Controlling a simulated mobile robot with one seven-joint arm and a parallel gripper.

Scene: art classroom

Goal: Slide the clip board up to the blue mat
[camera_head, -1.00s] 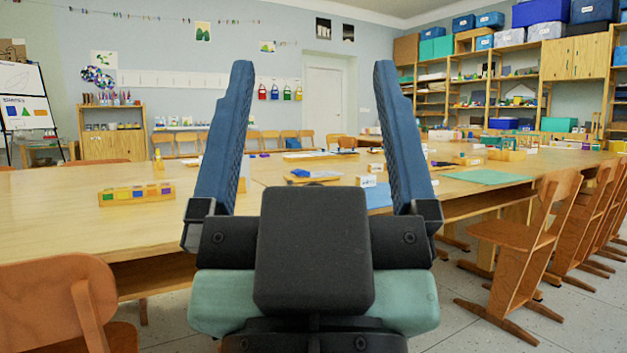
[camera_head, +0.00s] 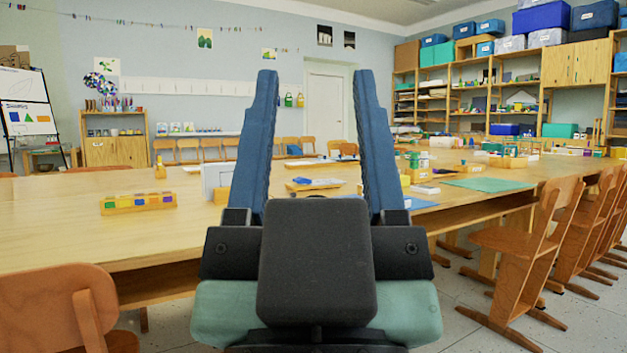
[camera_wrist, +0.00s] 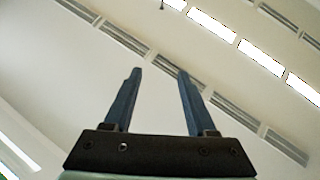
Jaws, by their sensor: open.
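My gripper (camera_head: 315,75) stands upright in front of the camera, its two blue fingers apart with nothing between them. In the wrist view my gripper (camera_wrist: 160,75) is also open and empty against the ceiling. A blue mat (camera_head: 421,203) lies flat on the table, partly hidden behind the right finger. I cannot make out the clip board for certain. A small wooden tray or board with a blue and white item (camera_head: 313,185) lies on the table, seen between the fingers and well beyond them.
The long wooden table (camera_head: 60,225) spans the view beyond my gripper. It bears a block tray (camera_head: 138,203), a white upright card (camera_head: 212,176) and a green mat (camera_head: 489,185). Chairs (camera_head: 520,255) line the right side; another chair (camera_head: 60,300) stands at front left.

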